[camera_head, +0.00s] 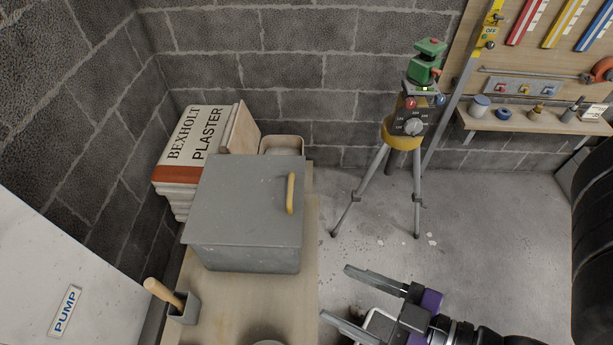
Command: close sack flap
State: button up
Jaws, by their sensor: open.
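A stack of plaster sacks (192,152) lettered BEXHOLT PLASTER stands at the left against the wall. A tan upright panel (240,133) rises at the right end of the top sack. I cannot tell whether it is the sack's flap or a separate board. My gripper (336,294) is open and empty at the bottom middle, its two fingers pointing left. It is in front of and right of the sacks, apart from them, with the grey box between. The lower right of the sacks is hidden behind the box.
A grey lidded box (245,200) with a yellow handle (291,193) stands on a wooden bench (225,300). A tan tray (282,145) sits behind it. A wooden-handled tool (162,293) is at front left. A tripod instrument (410,120) stands on the floor, which is clear around it.

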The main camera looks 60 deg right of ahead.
aim_at(241, 135)
jog(key=z, duration=0.9)
jog(key=i+l+u, duration=0.15)
jog(key=l, duration=0.25)
jog(key=i+l+u, duration=0.2)
jog(key=l, duration=0.2)
jog(key=l+u, duration=0.15)
jog(key=l, duration=0.25)
jog(key=i+l+u, duration=0.15)
jog(key=l, duration=0.3)
